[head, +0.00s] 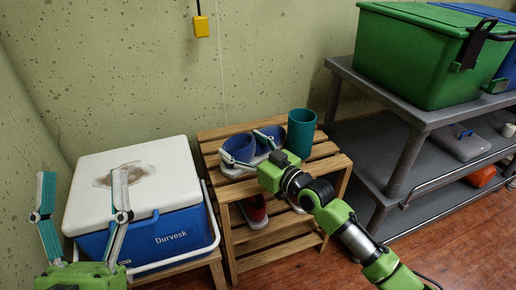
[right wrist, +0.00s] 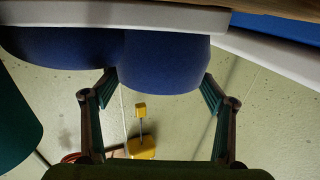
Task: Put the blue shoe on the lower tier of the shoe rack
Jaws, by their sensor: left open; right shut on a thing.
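The blue shoe (head: 237,149) sits on the top slats of the wooden shoe rack (head: 212,147), with two rounded blue parts side by side above a white sole. My right gripper (head: 239,143) is shut on the shoe, one finger on each side. In the right wrist view, the blue shoe (right wrist: 165,62) lies between the fingers (right wrist: 158,88), its white sole toward the top of the picture. A red shoe (head: 254,211) with a white sole stands on a lower tier, partly under the top slats. My left gripper (head: 83,175) is open and empty in front of the cooler.
A teal cup (head: 301,133) stands on the top tier just right of the shoe. A blue cooler (head: 170,237) with a white lid stands left of the rack. A grey shelf cart (head: 398,112) with a green bin (head: 415,60) is at right. My right arm hides part of the lower tier.

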